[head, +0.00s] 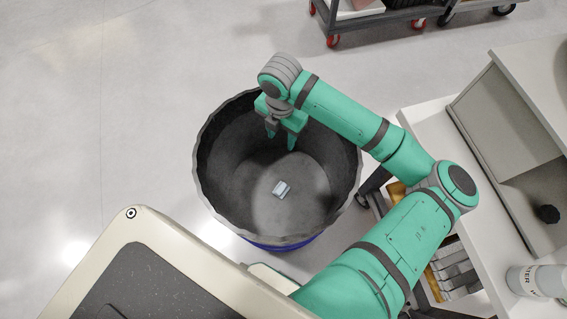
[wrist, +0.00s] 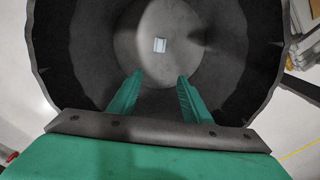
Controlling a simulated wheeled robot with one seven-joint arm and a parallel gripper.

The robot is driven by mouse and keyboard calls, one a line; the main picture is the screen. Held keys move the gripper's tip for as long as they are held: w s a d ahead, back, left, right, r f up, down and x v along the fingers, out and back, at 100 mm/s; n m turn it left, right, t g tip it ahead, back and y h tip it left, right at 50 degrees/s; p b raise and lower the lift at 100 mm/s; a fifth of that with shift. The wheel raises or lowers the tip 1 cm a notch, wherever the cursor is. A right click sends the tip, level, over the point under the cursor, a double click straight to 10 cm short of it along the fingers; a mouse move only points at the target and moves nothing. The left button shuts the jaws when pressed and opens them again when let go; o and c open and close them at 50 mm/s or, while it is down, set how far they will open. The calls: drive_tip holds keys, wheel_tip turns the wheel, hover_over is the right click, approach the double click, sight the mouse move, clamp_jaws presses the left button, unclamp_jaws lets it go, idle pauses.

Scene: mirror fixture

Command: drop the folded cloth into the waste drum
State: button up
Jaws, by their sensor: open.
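The waste drum (head: 222,150) is a dark, round, open-topped container with a blue outer base, standing on the floor in the head view. In the wrist view its dark inner wall (wrist: 70,60) surrounds the picture. The folded cloth (head: 281,189) is small and pale blue-white, and lies inside the drum on its grey bottom. It also shows in the wrist view (wrist: 160,45), apart from my fingers. My gripper (head: 279,140) points down over the drum's opening, above the cloth. Its two green fingers, also seen in the wrist view (wrist: 159,82), are apart with nothing between them.
A white workbench (head: 455,155) with a grey cabinet stands right of the drum. A white bottle or can (head: 535,281) is on it at the lower right. A cart (head: 375,20) with red wheels is at the top. The floor left of the drum is clear.

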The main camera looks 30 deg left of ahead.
wheel_tip(320, 180, up, 8)
drive_tip(key=shift+f, duration=0.25)
idle(0.5)
